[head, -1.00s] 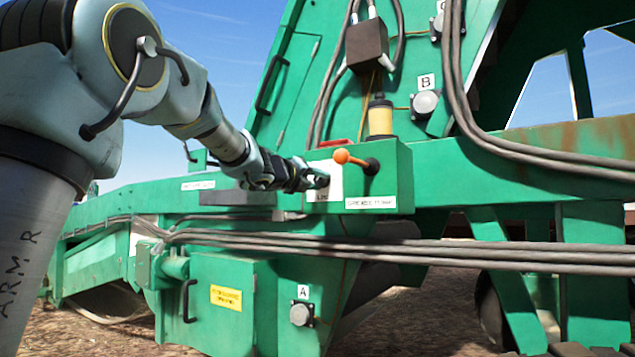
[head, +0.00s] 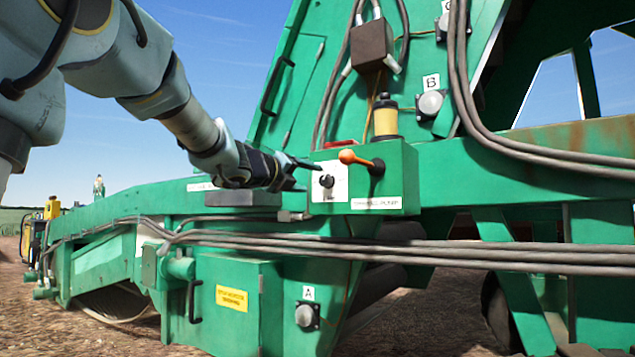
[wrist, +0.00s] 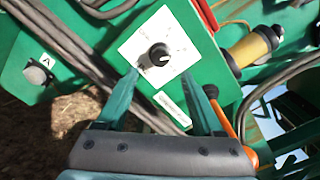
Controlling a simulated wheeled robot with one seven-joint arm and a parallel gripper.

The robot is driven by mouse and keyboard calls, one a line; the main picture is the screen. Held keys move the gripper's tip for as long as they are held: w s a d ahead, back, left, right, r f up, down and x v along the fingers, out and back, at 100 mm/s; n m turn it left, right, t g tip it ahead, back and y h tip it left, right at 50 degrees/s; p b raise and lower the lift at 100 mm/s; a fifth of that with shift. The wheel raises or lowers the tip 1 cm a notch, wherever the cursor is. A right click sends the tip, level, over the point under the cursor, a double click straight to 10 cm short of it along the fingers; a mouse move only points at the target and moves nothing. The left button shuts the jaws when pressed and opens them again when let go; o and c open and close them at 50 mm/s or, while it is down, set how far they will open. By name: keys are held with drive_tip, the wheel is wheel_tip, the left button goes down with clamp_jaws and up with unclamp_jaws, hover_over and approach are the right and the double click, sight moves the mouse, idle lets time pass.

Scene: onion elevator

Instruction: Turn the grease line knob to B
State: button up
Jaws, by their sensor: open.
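The grease line knob (head: 327,181) is a small black knob on a white square plate (head: 335,192) on the green box. In the wrist view the knob (wrist: 159,54) has a pale pointer mark aimed to the lower right of the picture; the letters on its plate are too small to read. My gripper (head: 297,174) is open and empty, just left of the knob in the head view. In the wrist view its two fingers (wrist: 166,80) are spread below the knob, one on each side, and apart from it.
An orange-tipped lever (head: 356,157) stands right beside the plate, close to one finger in the wrist view. A yellow grease cup (head: 385,118) sits on top of the box. Thick cables (head: 250,236) run below. Round fittings labelled A (head: 306,316) and B (head: 431,104) are on the machine.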

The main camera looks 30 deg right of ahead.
drive_tip(key=shift+v, duration=1.7)
